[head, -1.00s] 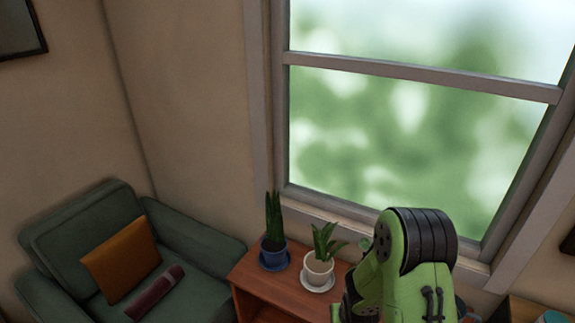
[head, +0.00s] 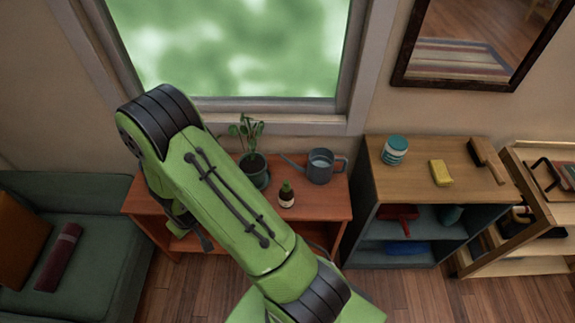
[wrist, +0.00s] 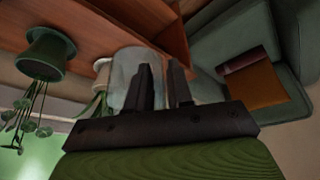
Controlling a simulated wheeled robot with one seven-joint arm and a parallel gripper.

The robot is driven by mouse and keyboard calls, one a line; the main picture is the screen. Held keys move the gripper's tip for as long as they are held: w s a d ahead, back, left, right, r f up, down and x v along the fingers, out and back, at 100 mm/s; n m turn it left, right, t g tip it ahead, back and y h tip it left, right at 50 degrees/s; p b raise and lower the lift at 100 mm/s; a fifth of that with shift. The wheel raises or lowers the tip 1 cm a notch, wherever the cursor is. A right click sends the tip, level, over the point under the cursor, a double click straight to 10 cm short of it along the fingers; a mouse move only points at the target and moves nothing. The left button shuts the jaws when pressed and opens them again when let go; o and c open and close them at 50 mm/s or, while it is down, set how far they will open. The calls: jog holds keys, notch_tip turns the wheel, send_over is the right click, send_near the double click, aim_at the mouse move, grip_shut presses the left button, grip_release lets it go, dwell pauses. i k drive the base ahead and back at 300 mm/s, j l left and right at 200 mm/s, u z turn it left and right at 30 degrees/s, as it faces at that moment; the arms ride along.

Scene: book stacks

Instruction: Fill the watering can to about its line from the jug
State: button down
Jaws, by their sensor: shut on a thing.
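The grey watering can (head: 321,167) stands upright on the right part of the reddish wooden plant shelf (head: 335,205), its spout to the left. Its fill line and inside level are too small to read. My gripper (wrist: 163,74) is shut on a pale, see-through vessel, which looks like the jug (wrist: 126,76), in the wrist view. In the head view my green arm hides the gripper and the jug. I cannot tell whether the jug touches the shelf or how much water it holds.
A white pot (wrist: 101,72) is close beside the jug. A bookcase (head: 400,170) with a tub, sponge and brush stands right. A green armchair (head: 95,250) is left.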

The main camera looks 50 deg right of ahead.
aim_at(321, 161)
jog(key=l+u, duration=0.2)
jog(key=l+z, duration=0.1)
jog(key=z, duration=0.4)
jog(key=l+z, duration=0.1)
jog(key=z, duration=0.4)
jog(key=l+z, duration=0.1)
jog(key=z, duration=0.4)
jog(key=i+l+z, duration=0.1)
jog(key=z, duration=0.4)
